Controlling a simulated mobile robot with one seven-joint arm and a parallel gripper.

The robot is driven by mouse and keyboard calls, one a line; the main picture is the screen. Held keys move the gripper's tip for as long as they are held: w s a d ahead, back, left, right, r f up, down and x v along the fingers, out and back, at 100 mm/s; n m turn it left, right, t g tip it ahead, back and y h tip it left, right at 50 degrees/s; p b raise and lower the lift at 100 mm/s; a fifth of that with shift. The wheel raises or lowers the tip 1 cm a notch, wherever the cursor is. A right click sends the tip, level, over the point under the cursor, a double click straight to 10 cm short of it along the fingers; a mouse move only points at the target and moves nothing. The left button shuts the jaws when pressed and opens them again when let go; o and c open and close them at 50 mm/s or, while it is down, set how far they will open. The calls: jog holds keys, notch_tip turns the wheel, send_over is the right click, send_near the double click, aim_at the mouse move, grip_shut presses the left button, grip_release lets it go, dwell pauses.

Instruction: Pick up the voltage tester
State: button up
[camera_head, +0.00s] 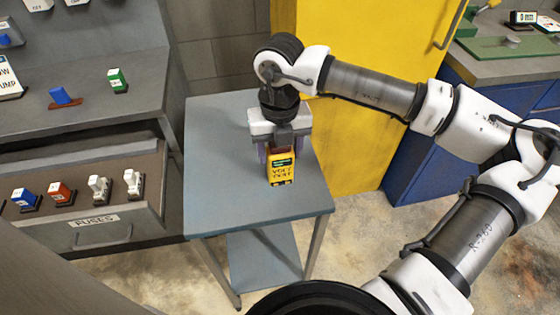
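The voltage tester (281,172) is yellow with a dark green display and black lettering, and it stands on the small grey-blue table. My gripper (280,150) points down at the tester's top from above and behind. Its purplish fingers show at the left and right of the tester's upper part. The view does not show whether the fingers touch the tester or stand a little apart from it. The tester's rear side is hidden.
The grey-blue table (225,175) is otherwise bare. To the left stands a grey workbench with an open drawer (110,216) labelled FUSES, holding several fuses. A yellow cabinet (352,150) stands behind the table. A blue cabinet with a worktop (512,68) is at the right.

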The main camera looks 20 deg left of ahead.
jog(key=c, duration=0.7)
